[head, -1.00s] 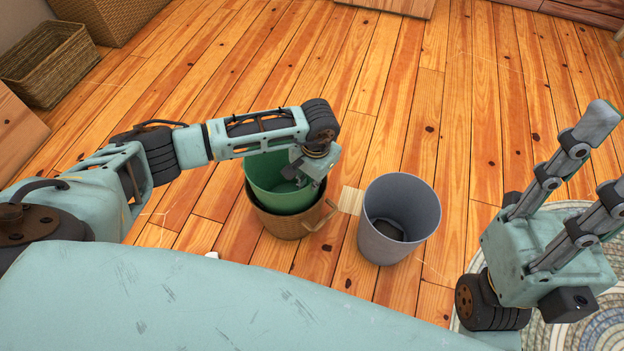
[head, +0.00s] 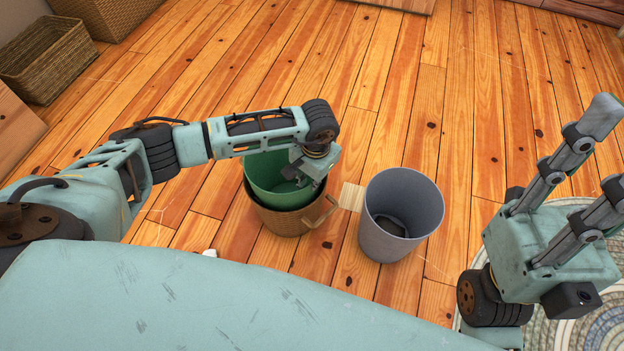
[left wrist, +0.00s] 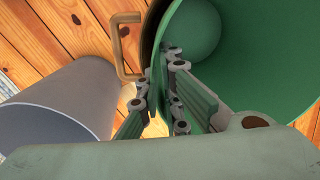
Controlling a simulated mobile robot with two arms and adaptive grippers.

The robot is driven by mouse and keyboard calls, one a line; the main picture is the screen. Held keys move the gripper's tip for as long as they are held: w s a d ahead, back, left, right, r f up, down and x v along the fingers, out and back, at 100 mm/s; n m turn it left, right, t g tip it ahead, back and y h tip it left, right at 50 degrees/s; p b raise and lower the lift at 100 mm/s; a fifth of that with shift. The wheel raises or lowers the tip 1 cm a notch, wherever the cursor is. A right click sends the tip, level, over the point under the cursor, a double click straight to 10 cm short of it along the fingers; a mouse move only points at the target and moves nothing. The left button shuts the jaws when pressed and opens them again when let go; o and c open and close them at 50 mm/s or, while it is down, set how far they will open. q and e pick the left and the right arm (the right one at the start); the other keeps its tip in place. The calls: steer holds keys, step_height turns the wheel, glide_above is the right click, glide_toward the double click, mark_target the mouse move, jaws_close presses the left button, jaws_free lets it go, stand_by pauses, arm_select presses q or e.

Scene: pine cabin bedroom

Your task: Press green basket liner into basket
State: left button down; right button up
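The green basket liner (head: 268,178) is a tub standing partly inside the brown basket (head: 285,222), its upper part showing above the basket's rim. My left gripper (head: 308,178) is at the liner's right side, reaching down at its rim. In the left wrist view, the liner (left wrist: 255,60) fills the right side, and my left gripper's fingers (left wrist: 157,85) stand on either side of its wall, close to it. The basket's handle (left wrist: 124,45) shows beside them. My right gripper (head: 610,150) is raised at the right, fingers apart and empty.
A grey bin (head: 420,235) stands just right of the basket and also shows in the left wrist view (left wrist: 70,110). A wicker basket (head: 45,65) is far left. A round rug (head: 605,325) is lower right. Floor beyond is clear.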

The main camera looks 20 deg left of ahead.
arm_select(q)
steer(key=c, duration=1.9)
jaws_free()
steer(key=shift+o, duration=0.2)
steer(key=shift+r, duration=0.1)
